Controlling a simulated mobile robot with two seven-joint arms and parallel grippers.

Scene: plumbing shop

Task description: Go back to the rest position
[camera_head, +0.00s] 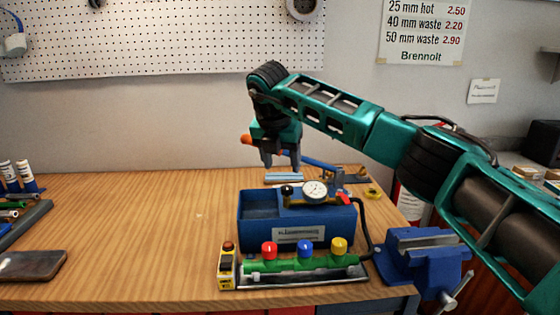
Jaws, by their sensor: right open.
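My right arm comes in from the right edge of the head view and reaches over the workbench (130,235). My right gripper (281,165) points down above the back of the bench, with its two fingers apart and nothing seen between them. It is behind the blue test pump box (297,233), above a small light-blue flat item (284,177). An orange-tipped part (246,139) shows beside the gripper; I cannot tell what it belongs to. My left gripper is not in view.
The pump box carries a round gauge (315,191). A blue vise (422,258) is at the right edge. The bench's left middle is clear.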

